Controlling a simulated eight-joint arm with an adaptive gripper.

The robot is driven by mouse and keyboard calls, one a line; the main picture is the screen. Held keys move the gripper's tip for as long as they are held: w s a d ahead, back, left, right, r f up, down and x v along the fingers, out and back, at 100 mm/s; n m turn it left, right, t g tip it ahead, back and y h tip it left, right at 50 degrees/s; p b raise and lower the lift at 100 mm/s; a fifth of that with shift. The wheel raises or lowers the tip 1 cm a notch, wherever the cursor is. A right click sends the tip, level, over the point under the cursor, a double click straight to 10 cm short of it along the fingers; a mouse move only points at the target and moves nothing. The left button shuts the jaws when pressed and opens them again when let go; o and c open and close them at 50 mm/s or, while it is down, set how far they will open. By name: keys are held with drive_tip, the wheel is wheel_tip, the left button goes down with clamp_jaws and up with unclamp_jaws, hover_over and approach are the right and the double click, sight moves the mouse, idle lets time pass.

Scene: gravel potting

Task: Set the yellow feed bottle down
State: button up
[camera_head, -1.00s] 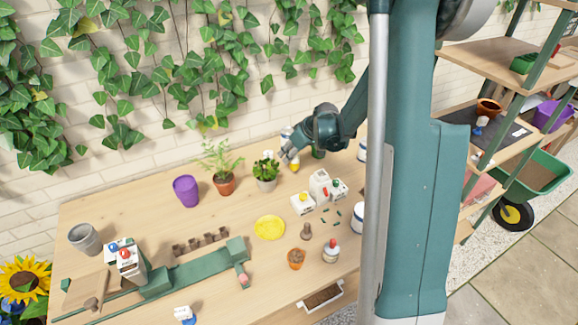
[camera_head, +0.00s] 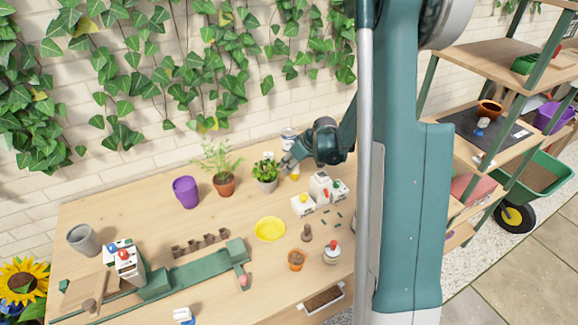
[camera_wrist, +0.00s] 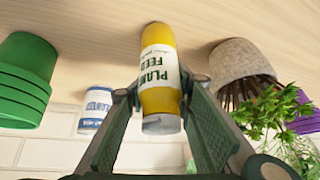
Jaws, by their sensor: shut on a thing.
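The yellow feed bottle (camera_wrist: 160,62) has a white "PLANT FEED" label and a grey cap. It fills the middle of the wrist view, which shows the scene upside down. My gripper (camera_wrist: 158,92) is shut on it, one finger at each side. The bottle's base is over or on the wooden bench; I cannot tell whether it touches. In the head view my gripper (camera_head: 287,163) is at the back of the bench, right of a leafy potted plant, and only a little yellow of the bottle (camera_head: 295,177) shows.
A white-labelled container (camera_wrist: 94,108) and green stacked pots (camera_wrist: 22,80) stand near the bottle. The plant's pot (camera_wrist: 240,62) is close on the other side. White cartons (camera_head: 303,205) and a yellow saucer (camera_head: 270,229) lie nearer the front. Bare bench shows between them.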

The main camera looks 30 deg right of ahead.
drive_tip(key=shift+f, duration=0.15)
drive_tip(key=o, duration=1)
drive_tip(key=shift+o, duration=0.2)
drive_tip(key=shift+r, duration=0.2)
drive_tip(key=p+v, duration=0.1)
drive_tip(key=v, duration=1.1)
drive_tip(key=shift+p, duration=0.35)
